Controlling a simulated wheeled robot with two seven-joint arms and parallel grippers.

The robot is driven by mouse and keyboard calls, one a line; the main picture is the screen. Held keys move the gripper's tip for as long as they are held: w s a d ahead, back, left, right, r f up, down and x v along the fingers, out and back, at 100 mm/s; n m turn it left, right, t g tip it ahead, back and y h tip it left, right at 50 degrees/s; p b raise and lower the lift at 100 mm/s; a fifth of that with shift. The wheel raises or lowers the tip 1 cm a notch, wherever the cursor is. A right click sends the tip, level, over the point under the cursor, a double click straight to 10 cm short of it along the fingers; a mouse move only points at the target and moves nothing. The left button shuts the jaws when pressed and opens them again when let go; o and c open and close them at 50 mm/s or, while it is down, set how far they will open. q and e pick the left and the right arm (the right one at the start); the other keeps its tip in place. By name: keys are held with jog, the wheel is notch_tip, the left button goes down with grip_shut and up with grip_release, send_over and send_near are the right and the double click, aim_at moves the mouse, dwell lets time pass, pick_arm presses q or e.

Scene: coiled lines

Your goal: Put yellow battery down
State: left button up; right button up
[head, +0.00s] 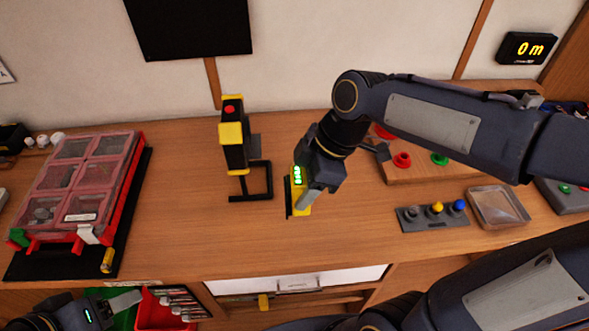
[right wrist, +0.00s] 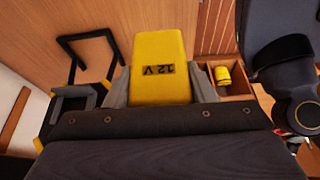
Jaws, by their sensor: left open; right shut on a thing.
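The yellow battery (head: 302,207) is at the middle of the wooden table in the head view, with green lit bars at its upper part. In the right wrist view the battery (right wrist: 158,68) shows a "12 V" label, upside down. My right gripper (head: 300,196) is shut on it, one finger on each side. I cannot tell whether the battery touches the tabletop. My left gripper (head: 128,301) is open and empty at the lower left, below the table's front edge.
A yellow and black tool (head: 233,147) on a black stand (head: 250,196) is just left of the battery. A red-framed compartment case (head: 85,180) stands left. A grey button strip (head: 432,217) and a clear tray (head: 497,207) lie right. The tabletop in front of the stand is clear.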

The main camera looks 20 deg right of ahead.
jog(key=shift+w+d, duration=0.15)
jog(key=shift+w, duration=0.2)
jog(key=w+d+f+p, duration=0.1)
jog(key=w+d+f, duration=0.1)
jog(key=w+f, duration=0.1)
jog(key=w+d+f+p, duration=0.1)
jog(key=w+d+f, duration=0.1)
jog(key=w+f, duration=0.1)
jog(key=w+d+f+p, duration=0.1)
jog(key=w+d+f, duration=0.1)
jog(key=w, duration=0.3)
jog(key=shift+w+d+f, duration=0.1)
jog(key=shift+d+f, duration=0.2)
jog(key=shift+f, duration=0.5)
notch_tip(320, 180, down, 3)
jog(key=shift+f, duration=0.1)
jog(key=shift+f, duration=0.1)
jog(key=o, duration=1.3)
